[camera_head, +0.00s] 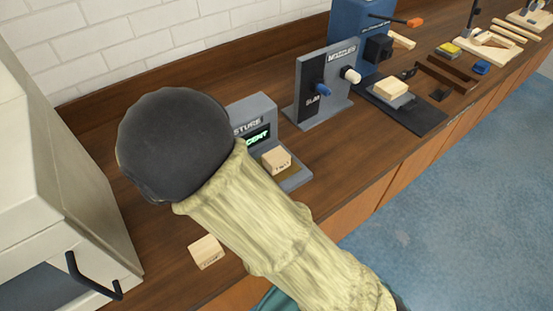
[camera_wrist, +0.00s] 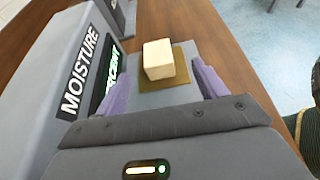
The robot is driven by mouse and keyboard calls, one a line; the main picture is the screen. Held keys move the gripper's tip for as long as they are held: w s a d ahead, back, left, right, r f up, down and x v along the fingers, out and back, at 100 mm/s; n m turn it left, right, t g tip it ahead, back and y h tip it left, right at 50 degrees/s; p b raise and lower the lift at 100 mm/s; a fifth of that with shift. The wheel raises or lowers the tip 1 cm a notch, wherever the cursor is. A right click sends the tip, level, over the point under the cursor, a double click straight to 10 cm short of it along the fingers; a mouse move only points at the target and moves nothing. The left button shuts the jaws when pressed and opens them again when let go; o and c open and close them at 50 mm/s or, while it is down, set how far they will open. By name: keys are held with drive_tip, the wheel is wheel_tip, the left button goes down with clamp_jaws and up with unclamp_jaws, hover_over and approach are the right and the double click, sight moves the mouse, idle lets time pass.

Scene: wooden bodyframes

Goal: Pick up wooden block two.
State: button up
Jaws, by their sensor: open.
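A pale wooden block (camera_head: 277,160) with small dark lettering, which looks like "two", sits on the brass-coloured plate of the grey moisture meter (camera_head: 252,112). In the wrist view the same block (camera_wrist: 158,60) shows a plain top and sides, lying between and beyond my fingertips. My gripper (camera_wrist: 160,72) is open, its two purple fingers apart on either side of the block, with nothing held. I cannot tell whether the fingers touch it. In the head view my gripper is hidden behind my arm. A second wooden block (camera_head: 206,251), its lettering too small to read, lies on the bench.
The meter's upright housing (camera_wrist: 70,65) stands close on the left in the wrist view. A white cabinet (camera_head: 50,170) is at left. Bare bench (camera_head: 150,235) lies near the cabinet.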

sight(274, 157)
drive_tip(key=x, duration=0.5)
drive_tip(key=shift+w+d+f, duration=0.15)
drive_tip(key=shift+w+d, duration=0.05)
drive_tip(key=shift+d, duration=0.15)
drive_tip(key=shift+w, duration=0.1)
drive_tip(key=x, duration=0.5)
drive_tip(key=shift+w+a+f+p, duration=0.15)
drive_tip(key=shift+f+p, duration=0.1)
drive_tip(key=shift+p, duration=0.1)
drive_tip(key=c, duration=1.2)
drive_tip(key=shift+o, duration=0.2)
drive_tip(key=shift+r, duration=0.1)
wheel_tip(274, 157, up, 10)
drive_tip(key=shift+f, duration=0.1)
